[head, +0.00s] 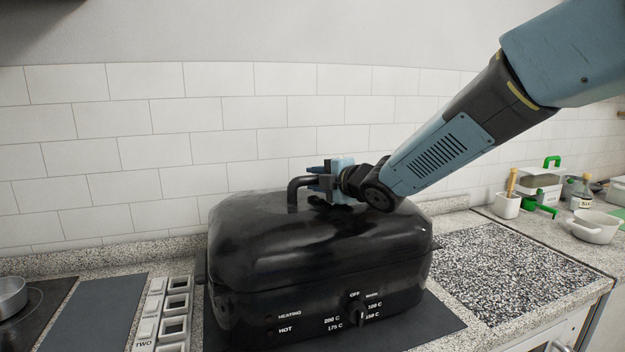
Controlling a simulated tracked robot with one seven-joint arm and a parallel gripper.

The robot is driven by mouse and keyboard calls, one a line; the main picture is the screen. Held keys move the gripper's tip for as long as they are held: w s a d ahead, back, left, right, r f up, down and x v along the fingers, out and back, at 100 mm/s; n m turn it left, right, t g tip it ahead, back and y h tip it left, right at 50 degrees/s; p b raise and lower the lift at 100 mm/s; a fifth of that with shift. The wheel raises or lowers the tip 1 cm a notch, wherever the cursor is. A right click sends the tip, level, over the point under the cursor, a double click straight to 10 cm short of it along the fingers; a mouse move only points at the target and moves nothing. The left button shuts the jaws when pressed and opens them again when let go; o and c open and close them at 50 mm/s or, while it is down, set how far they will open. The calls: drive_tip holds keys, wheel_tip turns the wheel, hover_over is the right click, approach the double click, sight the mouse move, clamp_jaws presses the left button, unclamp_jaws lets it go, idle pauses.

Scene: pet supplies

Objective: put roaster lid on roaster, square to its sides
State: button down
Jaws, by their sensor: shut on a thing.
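The black roaster (300,315) stands on a dark mat on the counter, its front with dial and labels facing me. The glossy black domed roaster lid (265,240) is on top of it, looking roughly in line with the roaster's sides. I cannot tell whether the lid rests fully on the rim all round. My gripper (318,182) is shut on the lid's dark bent handle (296,187) at the top. The gripper comes in from the right and hides part of the handle. The lid's back edge is hidden.
A tiled wall (150,150) stands close behind. At left are a dark mat (95,310), white switch-like boxes (160,305) and a metal pan (10,298). A speckled board (510,275) lies clear at right; beyond it are a white pot (592,232) and a cup (506,207).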

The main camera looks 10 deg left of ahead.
drive_tip(key=shift+r, duration=0.1)
drive_tip(key=c, duration=0.7)
unclamp_jaws()
drive_tip(key=shift+c, duration=0.2)
drive_tip(key=shift+f, duration=0.2)
drive_tip(key=v, duration=1.3)
drive_tip(key=shift+s+d+r, duration=0.15)
drive_tip(key=shift+s+d, duration=0.05)
drive_tip(key=shift+d, duration=0.15)
